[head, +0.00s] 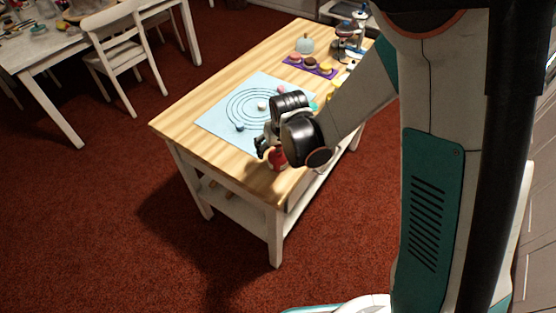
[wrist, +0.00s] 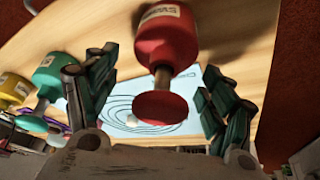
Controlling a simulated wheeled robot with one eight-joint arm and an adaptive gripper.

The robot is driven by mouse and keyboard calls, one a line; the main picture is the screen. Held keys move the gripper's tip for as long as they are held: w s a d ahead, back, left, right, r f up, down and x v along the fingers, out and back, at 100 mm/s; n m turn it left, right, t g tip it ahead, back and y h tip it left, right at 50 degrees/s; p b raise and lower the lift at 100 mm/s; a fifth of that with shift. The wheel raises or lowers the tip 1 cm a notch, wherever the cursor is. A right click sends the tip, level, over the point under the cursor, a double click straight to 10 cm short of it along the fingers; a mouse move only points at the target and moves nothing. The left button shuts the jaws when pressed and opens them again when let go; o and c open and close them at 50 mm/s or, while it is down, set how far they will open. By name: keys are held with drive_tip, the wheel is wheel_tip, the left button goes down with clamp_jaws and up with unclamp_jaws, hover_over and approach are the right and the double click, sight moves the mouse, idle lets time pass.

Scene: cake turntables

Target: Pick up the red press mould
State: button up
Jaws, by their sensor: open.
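The red press mould (wrist: 166,40) has a thick cylindrical body with a pale label, a thin stem and a round red disc. In the wrist view it shows between the two spread fingers of my gripper (wrist: 160,76), with a gap on each side. In the head view the red mould (head: 278,160) is near the front edge of the wooden table, partly hidden by my gripper (head: 264,145). My gripper is open and holds nothing. I cannot tell how deep the mould sits between the fingers.
A green mould (wrist: 52,75) and a yellow mould (wrist: 13,90) stand left of the red one in the wrist view. A light blue mat (head: 215,122) with dark rings lies on the table (head: 180,118). A purple tray (head: 290,63) with small cakes is farther back.

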drive_tip(key=c, duration=1.3)
drive_tip(key=shift+o, duration=0.2)
